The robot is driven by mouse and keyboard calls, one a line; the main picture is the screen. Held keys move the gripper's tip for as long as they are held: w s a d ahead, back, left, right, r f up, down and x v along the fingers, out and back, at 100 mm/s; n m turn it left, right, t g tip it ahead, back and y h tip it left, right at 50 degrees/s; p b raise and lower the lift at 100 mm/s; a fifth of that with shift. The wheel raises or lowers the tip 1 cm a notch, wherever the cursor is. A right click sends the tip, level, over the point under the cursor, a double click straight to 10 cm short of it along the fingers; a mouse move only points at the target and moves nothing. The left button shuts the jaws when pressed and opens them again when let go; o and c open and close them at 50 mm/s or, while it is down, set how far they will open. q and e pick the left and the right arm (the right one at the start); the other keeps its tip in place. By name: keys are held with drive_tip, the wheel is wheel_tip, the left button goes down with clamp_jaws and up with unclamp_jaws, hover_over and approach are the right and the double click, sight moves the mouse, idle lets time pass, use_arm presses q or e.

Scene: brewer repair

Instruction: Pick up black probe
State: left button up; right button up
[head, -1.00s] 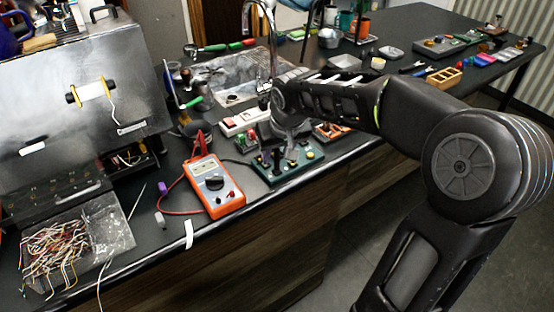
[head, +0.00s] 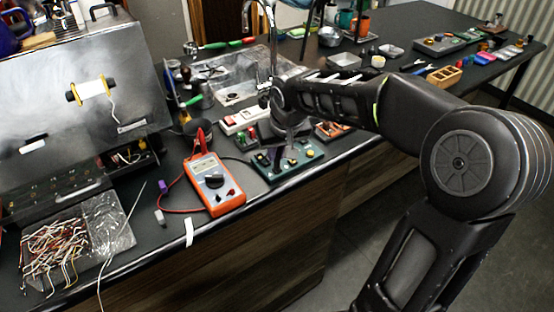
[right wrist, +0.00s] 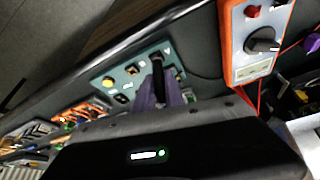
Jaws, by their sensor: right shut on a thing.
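The black probe (right wrist: 157,68) is a thin dark stick that shows between my right fingertips in the right wrist view. My right gripper (right wrist: 160,82) is shut on it, over the green board (right wrist: 122,80). In the head view my right gripper (head: 279,160) points down at the same green board (head: 300,166), low over its left part. The probe is hard to make out there among the fingers. I cannot tell whether its lower end still touches the board. My left gripper is not in view.
An orange multimeter (head: 213,184) with a red lead lies just left of the board. A metal case (head: 60,100) and a tray of wires (head: 108,218) are further left. A faucet (head: 272,35) rises behind. The bench's front edge runs close by the board.

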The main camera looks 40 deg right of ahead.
clamp_jaws()
wheel_tip(320, 180, up, 10)
idle(0.7)
idle(0.5)
